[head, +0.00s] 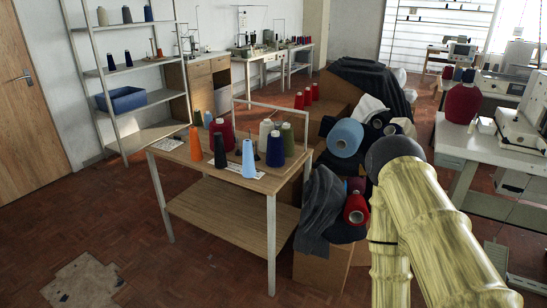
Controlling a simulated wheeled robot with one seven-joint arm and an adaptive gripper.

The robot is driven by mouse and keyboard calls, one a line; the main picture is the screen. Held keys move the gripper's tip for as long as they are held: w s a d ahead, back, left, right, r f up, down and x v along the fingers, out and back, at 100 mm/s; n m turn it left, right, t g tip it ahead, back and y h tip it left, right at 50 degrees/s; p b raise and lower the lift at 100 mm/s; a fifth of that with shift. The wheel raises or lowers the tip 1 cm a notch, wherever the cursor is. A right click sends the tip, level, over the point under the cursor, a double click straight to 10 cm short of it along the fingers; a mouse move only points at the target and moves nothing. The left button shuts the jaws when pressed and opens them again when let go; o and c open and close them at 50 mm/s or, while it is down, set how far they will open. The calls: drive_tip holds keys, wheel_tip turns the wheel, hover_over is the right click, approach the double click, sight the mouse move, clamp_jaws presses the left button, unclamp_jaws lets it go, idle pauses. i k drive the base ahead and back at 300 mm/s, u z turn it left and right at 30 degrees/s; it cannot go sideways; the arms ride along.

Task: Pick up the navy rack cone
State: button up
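Two dark navy-looking cones stand upright on the second shelf of the metal rack at the left: one cone (111,62) and, to its right, another cone (128,58). A dark cone (127,14) and a blue cone (148,13) stand on the shelf above. On the wooden table, a very dark cone (220,151) stands at the front and a dark blue cone (275,148) stands at the right. I cannot tell from colour alone which is the navy rack cone. My arm rises at the right, far from the rack; my gripper is not in view.
The table (232,238) stands between my arm and the rack (95,75), with several other cones and a white frame. Boxes heaped with fabric rolls and cloth (322,205) stand right of it. A blue bin (122,99) sits on the rack. Floor at front left is open.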

sight(275, 158)
drive_tip(key=u, duration=0.55)
drive_tip(key=i, duration=1.25)
drive_tip(key=z, duration=0.2)
